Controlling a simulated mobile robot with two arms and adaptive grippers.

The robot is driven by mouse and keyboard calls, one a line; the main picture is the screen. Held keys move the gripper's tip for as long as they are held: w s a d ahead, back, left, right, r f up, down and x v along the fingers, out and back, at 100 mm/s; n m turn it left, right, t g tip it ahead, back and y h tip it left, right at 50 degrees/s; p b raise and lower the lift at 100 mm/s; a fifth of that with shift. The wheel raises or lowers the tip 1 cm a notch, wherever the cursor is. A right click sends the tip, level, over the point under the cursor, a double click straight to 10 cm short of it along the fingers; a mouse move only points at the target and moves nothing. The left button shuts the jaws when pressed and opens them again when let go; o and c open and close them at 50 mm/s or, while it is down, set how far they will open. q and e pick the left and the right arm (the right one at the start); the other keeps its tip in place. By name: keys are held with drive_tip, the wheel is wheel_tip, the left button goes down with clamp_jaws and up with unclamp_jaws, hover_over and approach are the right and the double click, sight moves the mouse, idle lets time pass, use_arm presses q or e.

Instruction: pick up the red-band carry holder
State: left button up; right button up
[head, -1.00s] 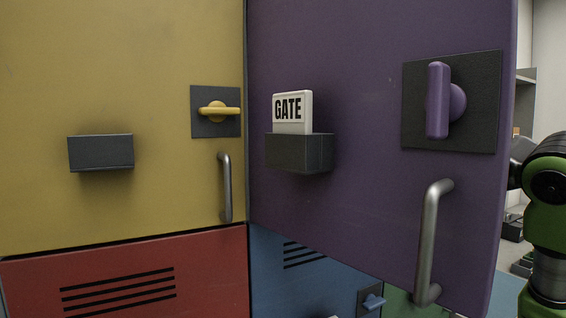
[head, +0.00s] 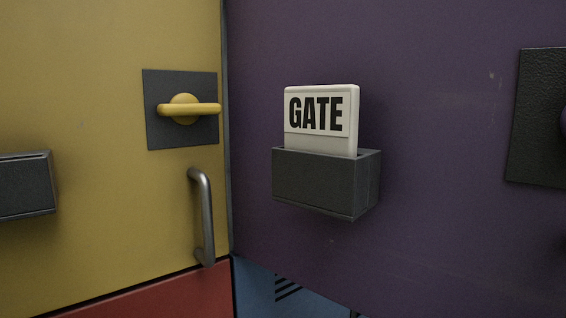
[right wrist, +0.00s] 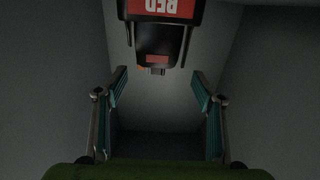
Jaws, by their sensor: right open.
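The red-band carry holder (right wrist: 163,35) is at the top of the right wrist view, inside a dark grey compartment. It is black with a red label reading RED, seen upside down, and its upper part is cut off by the frame edge. My right gripper (right wrist: 160,88) is open, with one teal-padded finger at each side and nothing between them. The holder appears beyond the fingertips, roughly centred between them; I cannot tell the exact gap. The holder does not show in the head view. My left gripper is in no view.
In the head view, a purple door (head: 440,240) carries a dark pocket (head: 315,182) with a white GATE card (head: 320,118). A yellow door (head: 80,80) at left has a yellow latch (head: 187,110) and a grey handle (head: 203,215). Grey walls (right wrist: 265,90) flank my right gripper.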

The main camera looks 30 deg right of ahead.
drive_tip(key=w+p, duration=0.1)
drive_tip(key=w, duration=0.1)
drive_tip(key=w+p, duration=0.2)
drive_tip(key=w, duration=0.1)
drive_tip(key=shift+w+d+r, duration=0.1)
drive_tip(key=shift+w+r, duration=0.1)
drive_tip(key=shift+w, duration=0.2)
drive_tip(key=shift+s+f, duration=0.1)
drive_tip(key=c, duration=0.3)
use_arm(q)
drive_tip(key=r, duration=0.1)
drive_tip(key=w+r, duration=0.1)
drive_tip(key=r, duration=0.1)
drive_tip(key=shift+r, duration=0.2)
use_arm(e)
drive_tip(key=c, duration=1.3)
